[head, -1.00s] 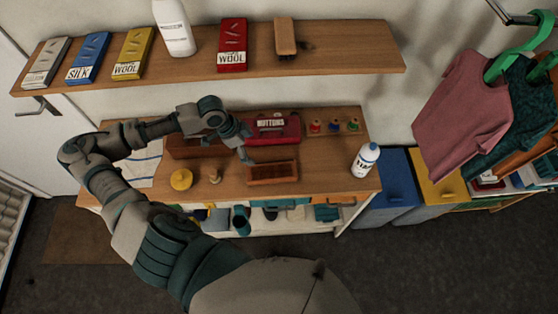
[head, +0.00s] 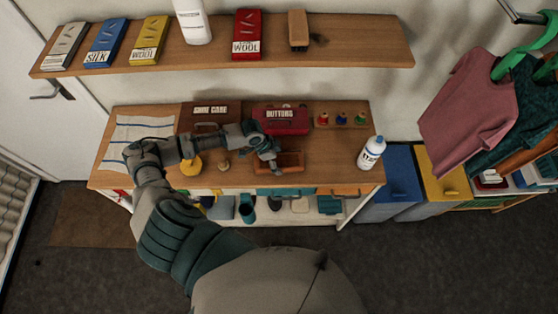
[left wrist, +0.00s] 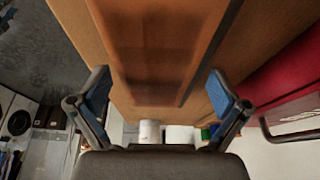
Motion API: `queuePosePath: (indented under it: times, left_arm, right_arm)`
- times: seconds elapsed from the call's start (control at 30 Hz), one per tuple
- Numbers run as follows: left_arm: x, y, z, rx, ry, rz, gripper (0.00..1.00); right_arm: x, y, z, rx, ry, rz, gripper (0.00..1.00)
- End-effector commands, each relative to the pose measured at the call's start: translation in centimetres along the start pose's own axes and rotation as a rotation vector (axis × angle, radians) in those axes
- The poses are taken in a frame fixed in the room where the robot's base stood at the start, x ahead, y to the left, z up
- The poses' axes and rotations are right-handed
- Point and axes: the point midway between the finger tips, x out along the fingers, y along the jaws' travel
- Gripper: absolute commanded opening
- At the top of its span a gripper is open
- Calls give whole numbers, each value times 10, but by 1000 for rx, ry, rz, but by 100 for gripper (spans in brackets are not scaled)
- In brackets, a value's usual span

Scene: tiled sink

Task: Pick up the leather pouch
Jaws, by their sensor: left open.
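A brown rectangular thing (head: 291,162) lies on the workbench in front of the red box; whether it is the leather pouch or a shallow tray I cannot tell. My left gripper (head: 269,160) is at its left end in the head view and covers part of it. In the left wrist view my left gripper (left wrist: 157,105) is open, with a blue-padded finger on each side. The brown thing (left wrist: 155,50) shows between and beyond the fingers, with no clear contact. No other pouch stands out. My right gripper is not in view.
The red BUTTONS box (head: 281,120) stands close behind, with the brown SHOE CARE box (head: 209,115) to its left. A yellow round item (head: 191,165) sits left. A white bottle (head: 371,153) stands at the right end. A shelf (head: 345,45) hangs above.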

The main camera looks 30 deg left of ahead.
Motion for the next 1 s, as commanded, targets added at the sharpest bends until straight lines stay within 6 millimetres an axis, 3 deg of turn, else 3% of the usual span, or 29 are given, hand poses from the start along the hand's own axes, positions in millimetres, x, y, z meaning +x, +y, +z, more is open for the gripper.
queuePosePath:
  times: [0.1, 0.27, 0.37, 0.53, 0.83, 1.0]
  left_arm:
    - [6, 0, 1, 0, 0, 0, 100]
    - [6, 0, 2, 1, 1, 0, 100]
    - [6, 0, 2, 1, 0, 0, 80]
    - [6, -1, 2, 1, 0, 0, 38]
    - [4, -1, 0, 1, 1, -2, 37]
    - [-7, -1, -5, 2, 3, -2, 37]
  right_arm:
    - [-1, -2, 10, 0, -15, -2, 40]
    - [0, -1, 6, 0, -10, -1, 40]
    - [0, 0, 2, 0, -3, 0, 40]
    - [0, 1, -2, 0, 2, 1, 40]
    - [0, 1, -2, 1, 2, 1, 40]
    - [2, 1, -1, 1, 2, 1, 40]
